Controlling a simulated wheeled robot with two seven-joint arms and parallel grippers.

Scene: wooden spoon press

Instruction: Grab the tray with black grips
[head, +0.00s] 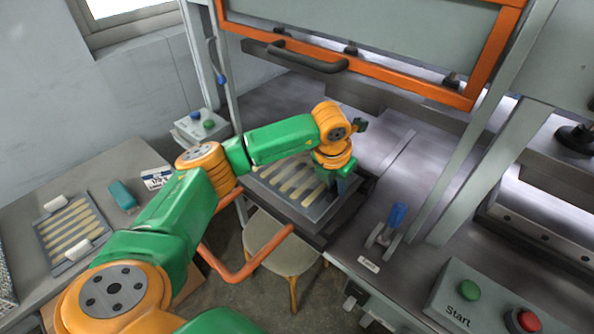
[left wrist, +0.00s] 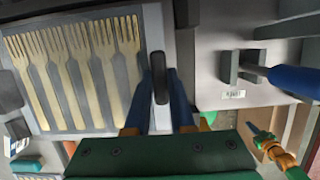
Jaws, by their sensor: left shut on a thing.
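The tray with black grips (head: 306,211) sits at the press and holds several wooden forks in a row. In the left wrist view the tray's rim (left wrist: 152,28) runs beside one black grip (left wrist: 160,70). My left gripper (head: 338,188) is at the tray's right side. In the left wrist view its blue-grey fingers (left wrist: 160,92) stand on both sides of that black grip, shut on it. The opposite grip is hidden behind my arm in the head view. Part of my right arm shows small at the lower right of the left wrist view; its jaws are unclear.
A second tray (head: 43,239) with white grips and wooden pieces lies on the left table, near a teal object (head: 123,196). A blue-handled lever (head: 396,217) stands right of the gripped tray. A stool (head: 272,243) is below. The raised orange-framed guard (head: 365,67) hangs above.

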